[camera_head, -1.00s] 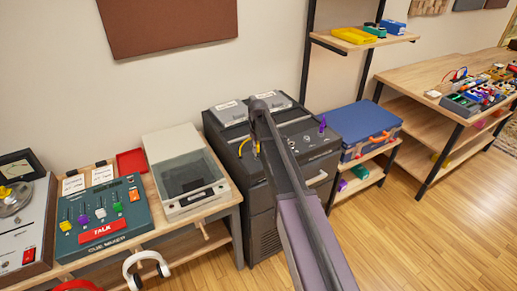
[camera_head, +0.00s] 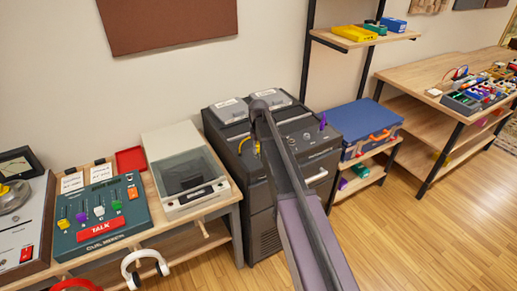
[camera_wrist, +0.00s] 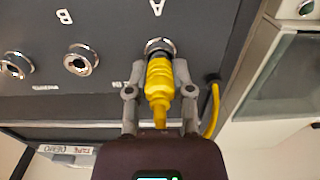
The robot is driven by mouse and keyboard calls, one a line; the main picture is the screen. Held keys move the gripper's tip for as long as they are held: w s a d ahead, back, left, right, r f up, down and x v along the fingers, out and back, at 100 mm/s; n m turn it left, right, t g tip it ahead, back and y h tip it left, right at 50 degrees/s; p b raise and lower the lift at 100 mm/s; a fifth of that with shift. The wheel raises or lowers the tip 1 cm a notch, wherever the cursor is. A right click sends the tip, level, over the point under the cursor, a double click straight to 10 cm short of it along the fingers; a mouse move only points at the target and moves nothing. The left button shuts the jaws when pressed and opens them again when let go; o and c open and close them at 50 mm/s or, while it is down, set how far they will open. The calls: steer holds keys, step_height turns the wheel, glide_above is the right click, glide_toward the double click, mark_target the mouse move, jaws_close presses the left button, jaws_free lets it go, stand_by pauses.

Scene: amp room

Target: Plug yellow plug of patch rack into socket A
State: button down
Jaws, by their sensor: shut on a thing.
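The yellow plug (camera_wrist: 159,80) is between the two grey fingers of my gripper (camera_wrist: 160,90), which is shut on it in the wrist view. Its front end meets the metal ring of socket A (camera_wrist: 159,45), under the upside-down letter A. The plug is lined up with the ring; how deep it sits in the socket cannot be told. Its yellow cable (camera_wrist: 213,108) shows at the right, by a black grommet on the panel. In the head view, my arm hides the gripper and socket; a bit of yellow (camera_head: 257,148) shows beside it on the dark patch rack (camera_head: 262,228).
Socket B (camera_wrist: 81,60) and another socket (camera_wrist: 15,66) are empty, left of socket A. A purple knob-like piece (camera_head: 323,121) stands on the rack's right. A cream turntable (camera_head: 184,170) stands left of the rack, a blue case (camera_head: 371,125) right.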

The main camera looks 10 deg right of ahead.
steer(key=shift+f, duration=0.1)
steer(key=shift+c, duration=2.1)
jaws_free()
steer(key=shift+r, duration=0.2)
